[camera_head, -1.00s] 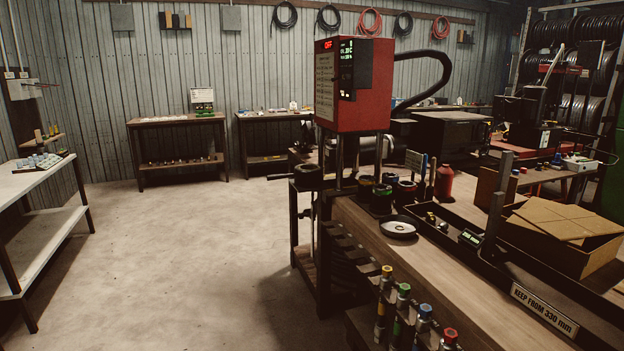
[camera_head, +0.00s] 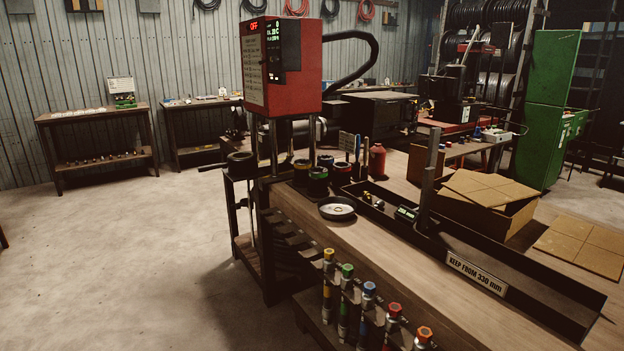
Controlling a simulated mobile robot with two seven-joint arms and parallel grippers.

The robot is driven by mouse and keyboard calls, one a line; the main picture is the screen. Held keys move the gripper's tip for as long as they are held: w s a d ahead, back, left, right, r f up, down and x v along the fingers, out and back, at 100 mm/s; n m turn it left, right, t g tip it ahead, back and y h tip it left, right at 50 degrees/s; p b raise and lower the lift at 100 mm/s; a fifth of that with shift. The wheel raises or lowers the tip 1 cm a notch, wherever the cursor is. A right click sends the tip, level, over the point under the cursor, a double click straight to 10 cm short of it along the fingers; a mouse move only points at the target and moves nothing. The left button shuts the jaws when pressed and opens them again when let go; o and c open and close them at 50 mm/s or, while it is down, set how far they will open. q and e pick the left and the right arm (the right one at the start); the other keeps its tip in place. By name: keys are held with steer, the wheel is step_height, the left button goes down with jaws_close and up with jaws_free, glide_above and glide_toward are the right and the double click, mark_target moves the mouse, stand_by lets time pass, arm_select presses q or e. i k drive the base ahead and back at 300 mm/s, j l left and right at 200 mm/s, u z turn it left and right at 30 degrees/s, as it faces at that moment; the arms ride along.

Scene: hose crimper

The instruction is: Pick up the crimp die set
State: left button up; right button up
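Several dark cylindrical pieces with coloured rings, which look like crimp die sets, stand together on the workbench (camera_head: 335,238) beside the crimper. One has a green ring (camera_head: 318,182), one a yellow-marked ring (camera_head: 301,173), one a blue rim (camera_head: 326,163) and one a red rim (camera_head: 341,174). I cannot tell which one the task means. The red crimper head (camera_head: 270,70) with a lit display reading OFF stands on posts behind them. Neither of my grippers is in view.
A round metal dish (camera_head: 337,208) and a dark long tray (camera_head: 470,252) lie on the bench. Several colour-capped tubes (camera_head: 368,305) hang along the bench front. The floor (camera_head: 120,260) to the left is clear.

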mark_target(317, 176)
steer(key=i+j+z, duration=0.1)
steer(key=i+j, duration=0.2)
steer(key=i+j+z, duration=0.25)
steer(key=i+j, duration=0.25)
steer(key=j, duration=0.25)
steer(key=i+j+z, duration=0.1)
steer(key=i+j, duration=0.15)
steer(key=j, duration=0.15)
steer(key=i+j+z, duration=0.15)
steer(key=j, duration=0.25)
steer(key=i, duration=0.05)
